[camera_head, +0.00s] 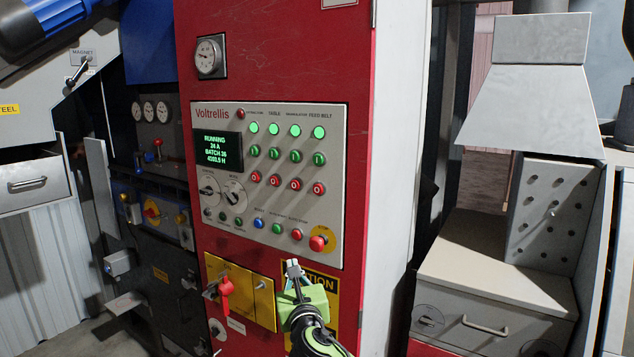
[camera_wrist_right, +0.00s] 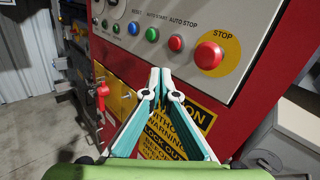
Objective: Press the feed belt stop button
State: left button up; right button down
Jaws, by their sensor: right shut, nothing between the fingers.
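The control panel (camera_head: 330,145) is grey and set in a red cabinet. In the head view, the feed belt stop button (camera_head: 319,188) is the red one marked O at the right end of the red row, below a green button (camera_head: 319,159) and a lit green lamp (camera_head: 319,132) in the FEED BELT column. My right gripper (camera_head: 293,264) is shut and empty, below the panel's lower edge and in front of the yellow caution sign. In the right wrist view its fingertips (camera_wrist_right: 160,74) meet below the lower button row; the red O row is out of that view. My left gripper is not in view.
A large red mushroom button (camera_head: 318,243) on a yellow STOP disc sits at the panel's lower right, close above my right gripper; it also shows in the right wrist view (camera_wrist_right: 208,55). The display (camera_head: 217,149) reads RUNNING.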

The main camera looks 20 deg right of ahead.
aim_at(318, 189)
notch_tip(318, 189, up, 17)
jog(key=s+a+n+t+p, duration=0.1)
jog(key=s+n+t, duration=0.1)
jog(key=n+t, duration=0.1)
jog(key=shift+s+a+n+h, duration=0.3)
jog(key=shift+n+h, duration=0.1)
jog(key=shift+n, duration=0.2)
jog(key=shift+w+d+b, duration=0.4)
jog(key=shift+w+d, duration=0.5)
jog(key=shift+d, duration=0.25)
jog(key=shift+w+d+b, duration=0.4)
jog(key=shift+w+d, duration=0.5)
jog(key=shift+d, duration=0.3)
jog(key=shift+w+d+b, duration=0.4)
jog(key=shift+w+d, duration=0.5)
jog(key=shift+d, duration=0.25)
